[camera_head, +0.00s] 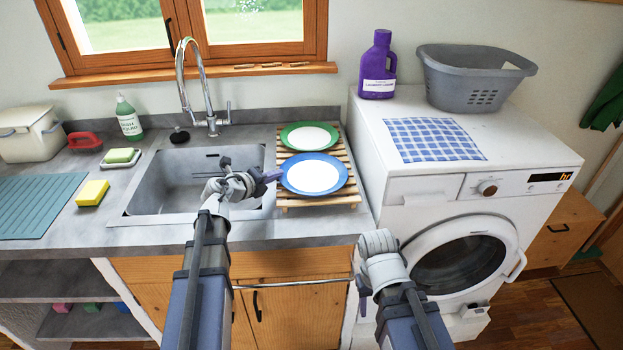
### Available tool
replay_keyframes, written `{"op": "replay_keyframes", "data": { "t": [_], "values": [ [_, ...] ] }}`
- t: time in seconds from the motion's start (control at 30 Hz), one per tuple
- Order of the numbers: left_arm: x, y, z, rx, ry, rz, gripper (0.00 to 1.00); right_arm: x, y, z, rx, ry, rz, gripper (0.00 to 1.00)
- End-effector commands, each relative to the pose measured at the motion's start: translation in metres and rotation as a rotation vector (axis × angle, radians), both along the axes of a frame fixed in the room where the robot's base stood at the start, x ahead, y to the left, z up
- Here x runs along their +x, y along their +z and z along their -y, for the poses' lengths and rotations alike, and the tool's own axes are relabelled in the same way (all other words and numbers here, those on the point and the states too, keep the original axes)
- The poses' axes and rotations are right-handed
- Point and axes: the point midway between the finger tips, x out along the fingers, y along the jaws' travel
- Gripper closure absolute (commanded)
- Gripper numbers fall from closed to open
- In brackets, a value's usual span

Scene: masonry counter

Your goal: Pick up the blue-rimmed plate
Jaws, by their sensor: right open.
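The blue-rimmed plate (313,175), white in the middle, lies on the front part of a slatted wooden rack (290,202) right of the sink. A green-rimmed plate (309,136) lies just behind it on the same rack. My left gripper (268,178) is over the right side of the sink, its fingers pointing right at the blue-rimmed plate's left edge. I cannot tell whether they touch the rim or how far apart they are. My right gripper (363,300) is open, low in front of the counter and left of the washing machine, partly hidden by its own wrist.
The sink (150,190) and its tall faucet (208,100) are left of the rack. The washing machine (400,160) stands close on the right, with a purple bottle (377,65), grey basket (470,80) and checked cloth (433,139) on top.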

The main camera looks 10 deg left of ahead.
Motion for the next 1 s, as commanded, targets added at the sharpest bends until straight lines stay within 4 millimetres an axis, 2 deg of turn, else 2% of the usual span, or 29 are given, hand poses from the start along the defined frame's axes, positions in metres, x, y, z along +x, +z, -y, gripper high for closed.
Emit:
{"op": "replay_keyframes", "data": {
  "t": [0.1,0.13,0.17,1.0],
  "values": [
    [-0.0002,-0.0015,0.0017,0.004,-0.008,-0.005,0.88,0.0001,-0.0002,0.0,0.0,0.0,0.0,0.5],
    [-0.0002,-0.0015,0.0018,0.004,-0.008,-0.005,0.97,0.0001,-0.0003,0.0,0.0,0.0,0.0,0.5],
    [-0.0002,-0.0017,0.0019,0.004,-0.008,-0.005,1.0,0.0001,-0.0003,0.0,0.0,0.0,0.0,0.5],
    [-0.0011,-0.0027,0.0024,0.007,-0.011,-0.007,1.0,0.0,-0.0008,0.0,0.0,0.0,0.0,0.5]
  ]
}}
